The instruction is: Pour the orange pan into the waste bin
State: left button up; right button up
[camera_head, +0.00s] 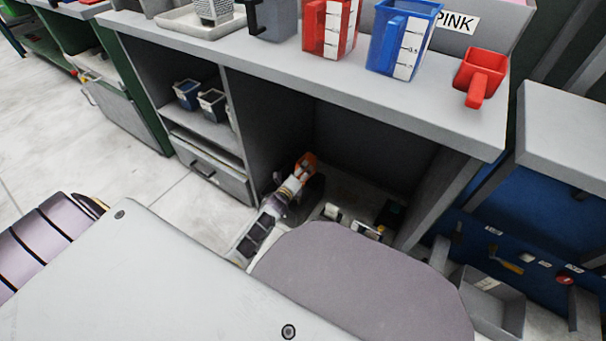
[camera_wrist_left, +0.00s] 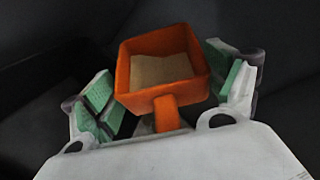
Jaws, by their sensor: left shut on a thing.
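The orange pan (camera_head: 308,160) is a small square scoop, held in the dark open bay under the counter. The left wrist view shows it from above, with tan powder inside the pan (camera_wrist_left: 163,70) and its stub handle toward me. My left gripper (camera_head: 297,177) is shut on the handle; its green-padded fingers (camera_wrist_left: 168,98) show on either side. A dark rounded object (camera_head: 312,192) stands just below the pan in the head view; I cannot tell whether it is the waste bin. My right gripper is not in view.
The counter (camera_head: 330,75) above holds a red jug (camera_head: 328,28), a blue jug (camera_head: 400,38) and a small red scoop (camera_head: 480,75). Shelves with small bins (camera_head: 187,94) stand left of the bay. Small unclear items (camera_head: 367,230) lie on the bay floor.

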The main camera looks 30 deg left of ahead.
pick_arm(q)
jog(key=shift+s+a+f+n+t+b, duration=0.15)
jog(key=shift+a+n+t+b, duration=0.15)
jog(key=shift+n, duration=0.2)
jog(key=shift+s+a+f+n+t+b, duration=0.1)
jog(key=shift+a+n+t+b, duration=0.1)
jog(key=shift+n+b, duration=0.25)
jog(key=n, duration=0.1)
jog(key=a+n+t, duration=0.1)
jog(key=f+n, duration=0.1)
jog(key=n, duration=0.1)
jog(key=shift+s+a+t+h, duration=0.25)
jog(key=shift+a+t+h, duration=0.05)
jog(key=n, duration=0.2)
jog(key=a+n+t, duration=0.1)
jog(key=shift+s+f, duration=0.25)
jog(key=shift+f, duration=0.1)
jog(key=shift+d+r+m+p, duration=0.2)
jog(key=shift+m+p, duration=0.15)
jog(key=shift+p, duration=0.2)
